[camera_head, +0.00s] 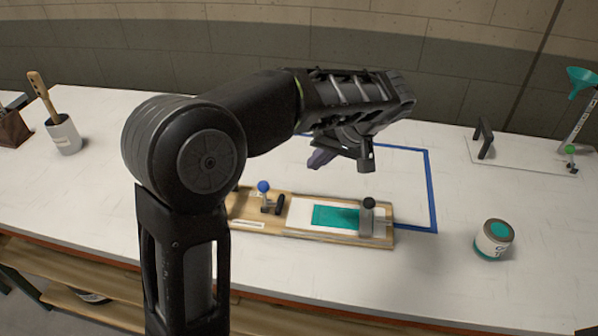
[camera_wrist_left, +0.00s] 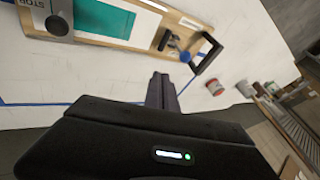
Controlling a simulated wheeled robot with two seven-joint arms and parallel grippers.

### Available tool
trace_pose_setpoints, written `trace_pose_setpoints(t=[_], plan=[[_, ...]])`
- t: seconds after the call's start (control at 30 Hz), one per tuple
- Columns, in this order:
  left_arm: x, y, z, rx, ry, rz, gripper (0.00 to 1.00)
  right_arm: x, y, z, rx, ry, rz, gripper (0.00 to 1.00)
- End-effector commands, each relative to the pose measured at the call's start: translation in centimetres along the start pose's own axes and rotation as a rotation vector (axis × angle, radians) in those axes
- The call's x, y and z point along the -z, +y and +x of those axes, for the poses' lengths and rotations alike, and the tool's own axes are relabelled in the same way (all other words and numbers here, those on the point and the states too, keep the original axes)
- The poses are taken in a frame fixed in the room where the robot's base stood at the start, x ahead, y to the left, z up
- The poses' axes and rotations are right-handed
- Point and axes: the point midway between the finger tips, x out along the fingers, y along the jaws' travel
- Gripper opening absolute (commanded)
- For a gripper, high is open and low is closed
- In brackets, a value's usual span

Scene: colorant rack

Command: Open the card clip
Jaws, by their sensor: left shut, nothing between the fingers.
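A wooden board (camera_head: 270,231) lies on the white table with a teal card (camera_head: 335,216) on its white surface. A grey block with a dark round knob (camera_head: 368,204) sits at the card's right end. A small dark lever clamp with a blue ball (camera_head: 264,187) stands left of the card. I cannot tell which fitting is the card clip. In the left wrist view, the teal card (camera_wrist_left: 104,18), grey block (camera_wrist_left: 57,12) and lever clamp (camera_wrist_left: 172,41) show. My left gripper (camera_head: 318,161) is shut and empty, above and behind the board, apart from it. My left arm hides the board's left end.
Blue tape (camera_head: 432,185) outlines an area behind the board. A paint can (camera_head: 493,240) stands at right. A plate with a black handle (camera_head: 484,139) and a teal funnel stand (camera_head: 582,82) are at far right.

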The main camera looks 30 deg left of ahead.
Motion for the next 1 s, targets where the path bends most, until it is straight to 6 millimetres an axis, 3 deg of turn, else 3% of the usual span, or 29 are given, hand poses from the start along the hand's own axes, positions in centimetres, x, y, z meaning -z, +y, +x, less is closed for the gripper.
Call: trace_pose_setpoints(t=[0.17, 0.57, 0.77, 0.93, 1.0], plan=[[-0.3, -0.4, 0.0, 0.017, -0.010, -0.114, 0.00, 0.0, 0.0, 0.0, 0.000, 0.000, 0.000, 0.54], [-0.3, -0.3, 0.3, 0.016, -0.008, -0.116, 0.00, 0.1, 0.1, 0.3, 0.000, 0.001, 0.000, 0.54], [-0.4, -0.2, 2.5, 0.017, -0.009, -0.118, 0.00, 0.2, 0.6, 1.9, 0.005, 0.005, -0.003, 0.54], [-0.5, -0.3, 5.5, 0.018, -0.010, -0.118, 0.00, 0.4, 1.1, 3.5, 0.010, 0.010, -0.007, 0.54], [-0.2, -0.7, 6.2, 0.020, -0.010, -0.115, 0.00, 0.4, 0.8, 2.7, 0.010, 0.009, -0.007, 0.54]])
